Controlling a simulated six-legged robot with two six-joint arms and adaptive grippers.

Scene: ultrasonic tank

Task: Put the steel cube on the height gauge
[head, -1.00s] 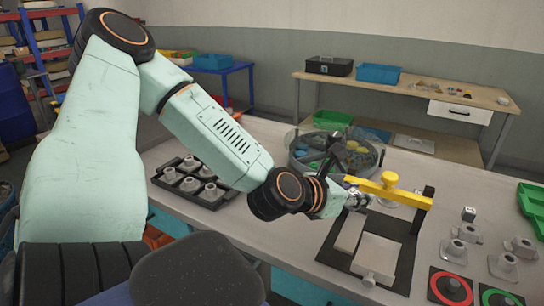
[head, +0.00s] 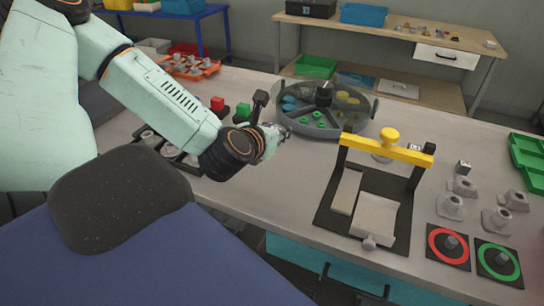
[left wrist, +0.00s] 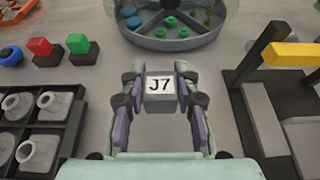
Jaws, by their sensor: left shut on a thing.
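My left gripper (head: 268,140) is shut on the steel cube (left wrist: 160,86), a small grey cube whose white face reads J7 in the left wrist view. The gripper is over the bench, left of the height gauge and near the front of the round tank. The fingers hide most of the cube in the head view. What looks like the height gauge is a black base plate (head: 327,207) with two black posts and a yellow crossbar (head: 386,150), with grey blocks under it. The left wrist view shows its crossbar (left wrist: 292,54) at the right. My right gripper is not in view.
The round grey tank (head: 357,127) holds coloured parts. A black rack (left wrist: 60,118) of grey parts lies left of the gripper. Red (head: 217,103) and green (head: 243,109) blocks stand behind. Another small cube (head: 463,167) and several grey parts stand right of the gauge.

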